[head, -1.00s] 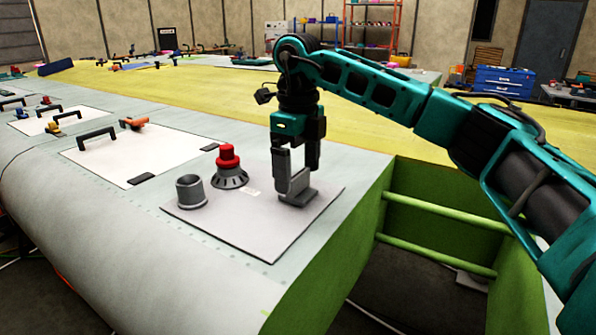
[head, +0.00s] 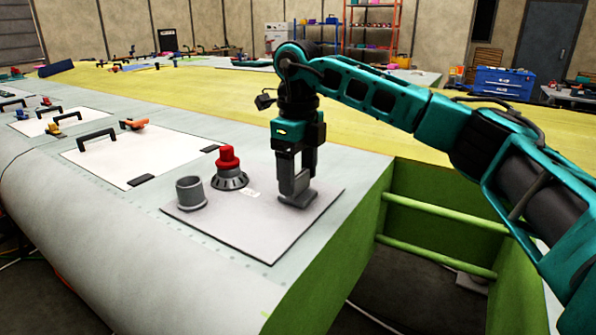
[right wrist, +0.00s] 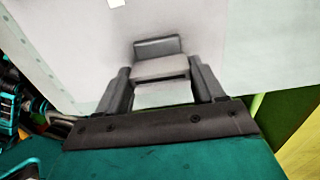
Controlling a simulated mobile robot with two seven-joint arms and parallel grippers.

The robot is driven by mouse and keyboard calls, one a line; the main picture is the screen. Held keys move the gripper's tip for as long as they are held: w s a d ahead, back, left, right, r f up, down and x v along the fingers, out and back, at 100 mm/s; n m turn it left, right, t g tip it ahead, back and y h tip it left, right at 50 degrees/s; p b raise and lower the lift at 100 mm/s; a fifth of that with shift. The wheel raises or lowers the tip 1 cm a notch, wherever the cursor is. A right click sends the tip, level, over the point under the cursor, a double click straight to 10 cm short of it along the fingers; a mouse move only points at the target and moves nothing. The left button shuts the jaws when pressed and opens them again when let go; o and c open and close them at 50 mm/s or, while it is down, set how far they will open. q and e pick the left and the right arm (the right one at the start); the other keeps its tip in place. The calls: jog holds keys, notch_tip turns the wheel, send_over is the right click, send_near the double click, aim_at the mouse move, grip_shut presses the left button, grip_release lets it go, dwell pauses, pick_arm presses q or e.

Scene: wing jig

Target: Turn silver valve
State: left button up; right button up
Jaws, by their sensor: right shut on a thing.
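The silver valve (head: 297,201) is a grey handle piece on the light grey square panel (head: 250,225) near the corner of the wing. My right gripper (head: 297,184) points straight down over it, with its fingers shut on it. In the right wrist view the valve (right wrist: 159,68) shows as a grey block with a raised back edge, between the two fingers of the right gripper (right wrist: 162,84). The fingers hide part of the valve in the head view. My left gripper is not in view.
A red knob (head: 228,158) on a dark ribbed base and an open grey cylinder (head: 191,193) stand on the panel, left of my gripper. A white panel with a black handle (head: 98,138) lies farther left. An open green-framed bay (head: 440,225) is at the right.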

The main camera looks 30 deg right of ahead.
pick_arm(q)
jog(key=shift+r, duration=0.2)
pick_arm(e)
jog(key=shift+m, duration=0.4)
pick_arm(q)
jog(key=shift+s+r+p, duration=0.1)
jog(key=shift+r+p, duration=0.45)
jog(key=shift+p, duration=0.2)
pick_arm(e)
jog(key=m, duration=0.2)
jog(key=shift+r+m, duration=0.15)
jog(key=shift+m, duration=0.25)
pick_arm(q)
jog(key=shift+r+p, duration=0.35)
jog(key=shift+p, duration=0.05)
pick_arm(e)
jog(key=m, duration=0.3)
jog(key=shift+m, duration=0.3)
jog(key=m, duration=0.9)
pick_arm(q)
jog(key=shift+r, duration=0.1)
pick_arm(e)
jog(key=shift+m, duration=0.9)
jog(key=o, duration=1)
jog(key=shift+o, duration=0.2)
